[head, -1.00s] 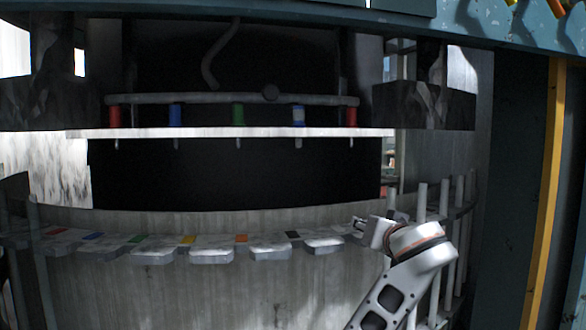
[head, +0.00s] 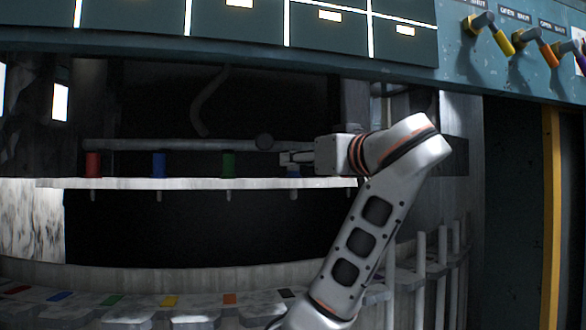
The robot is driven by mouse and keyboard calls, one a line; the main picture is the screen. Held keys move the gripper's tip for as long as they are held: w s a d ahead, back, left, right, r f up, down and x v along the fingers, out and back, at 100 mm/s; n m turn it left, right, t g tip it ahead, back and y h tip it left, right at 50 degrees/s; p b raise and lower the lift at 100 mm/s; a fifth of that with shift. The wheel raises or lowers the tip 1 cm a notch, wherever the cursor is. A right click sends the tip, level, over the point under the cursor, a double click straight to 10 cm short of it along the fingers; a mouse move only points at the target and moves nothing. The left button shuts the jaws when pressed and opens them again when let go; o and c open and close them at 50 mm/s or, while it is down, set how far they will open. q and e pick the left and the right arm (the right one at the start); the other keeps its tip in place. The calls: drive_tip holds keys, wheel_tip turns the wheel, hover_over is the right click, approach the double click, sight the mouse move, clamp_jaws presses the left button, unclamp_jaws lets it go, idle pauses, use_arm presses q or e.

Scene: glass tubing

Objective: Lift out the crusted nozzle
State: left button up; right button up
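Coloured nozzles stand in a row on a pale shelf (head: 130,184): a red nozzle (head: 93,164), a blue nozzle (head: 158,165) and a green nozzle (head: 229,163). Right of the green one, a blue nozzle with a pale, crusted-looking top in the earlier frame is mostly hidden; a bit of its blue lower part (head: 293,172) shows. My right gripper (head: 286,159) is at this nozzle's upper part, reaching in from the right. Whether its fingers close on it is too small to tell. My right arm hides the far-right red nozzle. My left gripper is out of view.
A grey pipe (head: 180,145) runs behind the nozzles. Below is a curved ledge with coloured tags (head: 170,301) and pale pads. Upright posts (head: 420,270) stand at the lower right. A panel with coloured levers (head: 502,42) overhangs at the upper right.

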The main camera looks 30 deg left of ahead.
sight(294, 175)
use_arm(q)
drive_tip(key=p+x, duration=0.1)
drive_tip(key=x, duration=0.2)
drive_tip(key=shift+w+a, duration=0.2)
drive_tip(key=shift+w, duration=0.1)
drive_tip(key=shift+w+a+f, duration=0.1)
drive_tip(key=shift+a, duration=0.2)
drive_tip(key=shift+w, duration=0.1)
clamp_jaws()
use_arm(e)
drive_tip(key=shift+s+d+h, duration=0.3)
drive_tip(key=shift+d, duration=0.4)
use_arm(q)
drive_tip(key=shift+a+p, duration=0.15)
drive_tip(key=shift+p, duration=0.15)
use_arm(e)
drive_tip(key=shift+d, duration=0.1)
